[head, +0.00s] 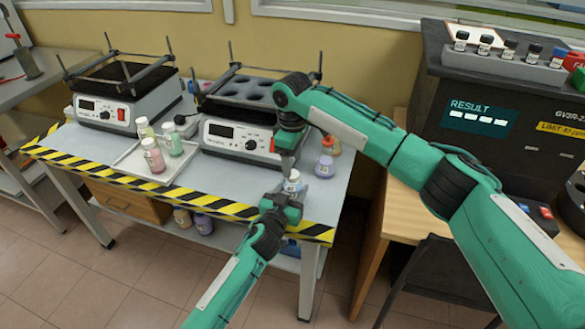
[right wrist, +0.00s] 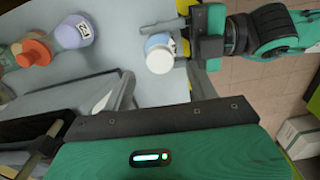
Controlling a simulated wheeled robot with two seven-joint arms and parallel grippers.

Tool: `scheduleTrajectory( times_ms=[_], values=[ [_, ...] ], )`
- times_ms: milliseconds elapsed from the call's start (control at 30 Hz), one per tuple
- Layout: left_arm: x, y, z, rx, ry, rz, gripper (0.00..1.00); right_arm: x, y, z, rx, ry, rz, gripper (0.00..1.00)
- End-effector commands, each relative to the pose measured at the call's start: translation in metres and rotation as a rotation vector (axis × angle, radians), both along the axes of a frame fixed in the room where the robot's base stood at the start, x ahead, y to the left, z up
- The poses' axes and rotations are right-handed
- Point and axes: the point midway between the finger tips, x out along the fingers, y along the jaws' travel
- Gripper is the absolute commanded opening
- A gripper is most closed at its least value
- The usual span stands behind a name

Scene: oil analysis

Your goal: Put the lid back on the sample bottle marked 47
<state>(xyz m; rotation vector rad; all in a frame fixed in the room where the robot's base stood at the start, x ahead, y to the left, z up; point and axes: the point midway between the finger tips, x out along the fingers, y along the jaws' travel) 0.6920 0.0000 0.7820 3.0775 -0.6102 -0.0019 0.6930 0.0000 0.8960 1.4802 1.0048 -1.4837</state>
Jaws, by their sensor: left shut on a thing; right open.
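A small bottle (head: 293,183) with pale blue and white parts stands at the front edge of the bench; in the right wrist view (right wrist: 160,52) a round white part faces the camera. I cannot read a number on it, nor tell whether the white part is a lid. My left gripper (head: 291,194) is shut on this bottle from the front, and also shows beside it in the right wrist view (right wrist: 182,38). My right gripper (head: 288,163) is open, pointing down just above the bottle. Its fingers (right wrist: 165,88) show apart with nothing between them. No loose lid is clearly visible.
A purple bottle (head: 325,166) and an orange-topped bottle (head: 331,145) stand close by on the right. A tray (head: 133,163) with several bottles lies left. Two shaker machines (head: 237,137) (head: 107,109) stand behind. An analyser (head: 480,95) stands right.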

Motion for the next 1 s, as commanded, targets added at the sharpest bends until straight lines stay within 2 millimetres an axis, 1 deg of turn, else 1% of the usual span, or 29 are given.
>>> scheduleTrajectory(
  times_ms=[33, 200, 300, 400, 533, 767, 800, 867, 900, 933, 1000],
  values=[
    [0.0, 0.0, 0.0, 0.0, 0.001, 0.0, 0.0, 0.001, 0.001, 0.013, 0.002, -0.004, 0.001, 0.59],
    [0.0, 0.0, 0.0, 0.0, 0.001, 0.0, 0.0, 0.0, 0.001, 0.048, 0.001, -0.003, 0.001, 0.59],
    [0.0, 0.0, 0.0, 0.0, 0.001, 0.0, 0.0, 0.0, 0.001, 0.064, 0.001, -0.001, 0.0, 0.59],
    [0.0, 0.0, 0.0, 0.0, 0.001, 0.0, 0.0, 0.0, 0.0, 0.074, 0.0, 0.0, 0.0, 0.59],
    [0.0, 0.0, 0.0, 0.0, 0.0, 0.0, 0.0, 0.0, 0.0, 0.081, 0.0, 0.0, 0.0, 0.59],
    [0.0, 0.0, 0.0, 0.0, 0.0, 0.0, 0.0, 0.0, 0.0, 0.081, 0.0, 0.0, 0.0, 0.59],
    [0.0, 0.0, 0.0, 0.0, 0.0, 0.0, 0.51, 0.0, 0.0, 0.081, 0.0, 0.0, 0.0, 0.59],
    [0.0, 0.0, 0.0, 0.0, 0.0, 0.0, 0.63, 0.0, 0.0, 0.081, 0.0, 0.0, 0.0, 0.59],
    [0.0, 0.0, 0.0, 0.0, 0.0, 0.0, 0.71, 0.0, 0.0, 0.081, 0.0, 0.0, 0.0, 0.59],
    [0.0, 0.0, 0.0, 0.0, 0.0, 0.0, 0.75, 0.0, 0.0, 0.081, 0.0, 0.0, 0.0, 0.59],
    [0.0, 0.0, 0.0, 0.0, 0.0, 0.0, 0.75, 0.0, 0.0, 0.081, 0.0, 0.0, 0.0, 0.59]
  ],
)
